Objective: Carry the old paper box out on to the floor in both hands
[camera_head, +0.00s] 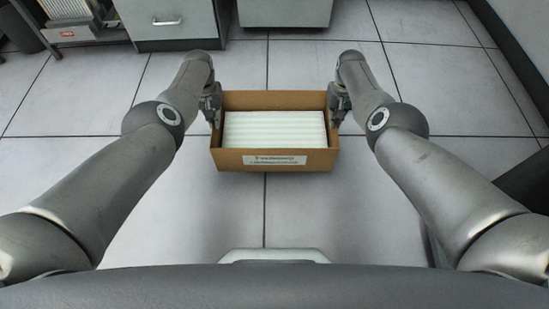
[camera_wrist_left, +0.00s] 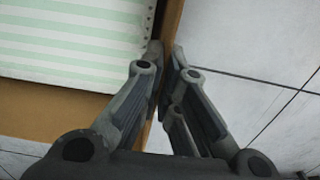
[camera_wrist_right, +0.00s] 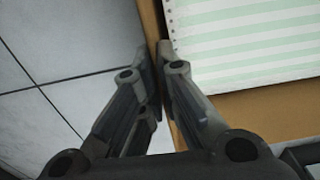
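The old paper box (camera_head: 232,160) is an open brown cardboard box with a white label (camera_head: 274,160) on its near side. Green-and-white striped paper (camera_head: 275,130) lies inside it. My left gripper (camera_head: 215,118) is at the box's left wall, with one finger inside and one outside; in the left wrist view the fingers (camera_wrist_left: 165,52) pinch the wall (camera_wrist_left: 170,22). My right gripper (camera_head: 334,118) is at the right wall in the same way; in the right wrist view its fingers (camera_wrist_right: 154,52) close on the wall (camera_wrist_right: 152,20). The box looks level. Its underside is hidden, so I cannot tell its height above the floor.
Pale tiled floor (camera_head: 400,70) spreads around the box and is clear. A grey drawer cabinet (camera_head: 170,22) stands at the back left, beside a low shelf (camera_head: 75,30) with papers. Another grey cabinet (camera_head: 285,12) is at the back middle. A dark object (camera_head: 527,178) is at the right edge.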

